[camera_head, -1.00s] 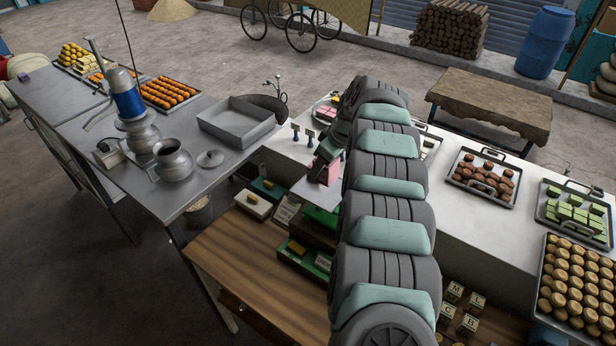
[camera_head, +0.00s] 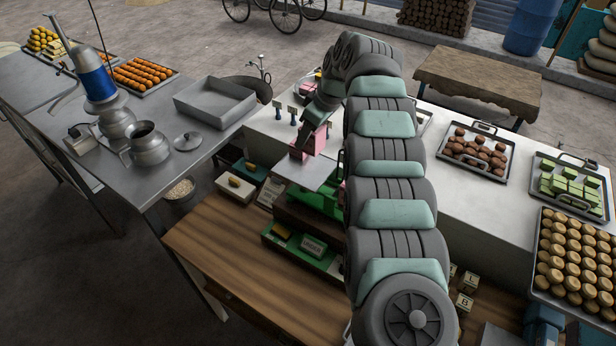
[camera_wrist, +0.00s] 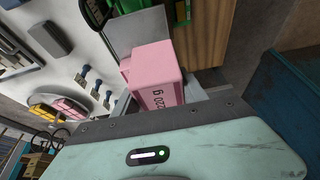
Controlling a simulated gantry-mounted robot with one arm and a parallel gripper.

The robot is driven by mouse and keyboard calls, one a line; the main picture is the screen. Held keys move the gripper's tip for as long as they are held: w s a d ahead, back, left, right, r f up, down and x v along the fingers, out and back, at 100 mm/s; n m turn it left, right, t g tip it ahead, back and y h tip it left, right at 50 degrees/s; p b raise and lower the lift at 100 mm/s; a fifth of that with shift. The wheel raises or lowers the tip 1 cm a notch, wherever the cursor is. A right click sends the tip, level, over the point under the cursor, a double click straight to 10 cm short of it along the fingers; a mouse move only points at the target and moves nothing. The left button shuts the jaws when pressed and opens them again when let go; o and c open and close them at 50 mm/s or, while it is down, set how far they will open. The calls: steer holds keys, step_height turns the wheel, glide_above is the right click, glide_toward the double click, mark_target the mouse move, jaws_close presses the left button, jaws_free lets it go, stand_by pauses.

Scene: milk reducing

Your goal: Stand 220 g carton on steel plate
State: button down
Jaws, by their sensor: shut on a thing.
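The pink carton (camera_head: 308,143) is in my gripper (camera_head: 318,128), which points down to the left at the end of my arm. In the wrist view, the carton (camera_wrist: 152,68) sits between the two fingers (camera_wrist: 162,100), with "220 g" printed on its side. The flat grey steel plate (camera_head: 305,173) lies on top of the green scale (camera_head: 318,201). The carton is at the plate's far edge in the head view; I cannot tell whether it touches it. The plate (camera_wrist: 138,35) also shows beyond the carton in the wrist view.
Small blue-based stands (camera_head: 292,117) are behind the carton on the white counter (camera_head: 430,215). Boxes (camera_head: 237,186) and a green tray (camera_head: 283,245) lie around the scale. The wooden tabletop (camera_head: 225,255) is mostly clear at the front. A metal pot (camera_head: 147,145) stands left.

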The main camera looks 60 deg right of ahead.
mark_target(308, 146)
step_height(308, 146, down, 4)
steer(key=shift+f+b, duration=0.1)
steer(key=shift+b, duration=0.75)
step_height(308, 146, down, 8)
steer(key=shift+r+p, duration=0.1)
steer(key=shift+p, duration=0.95)
steer(key=shift+f, duration=0.35)
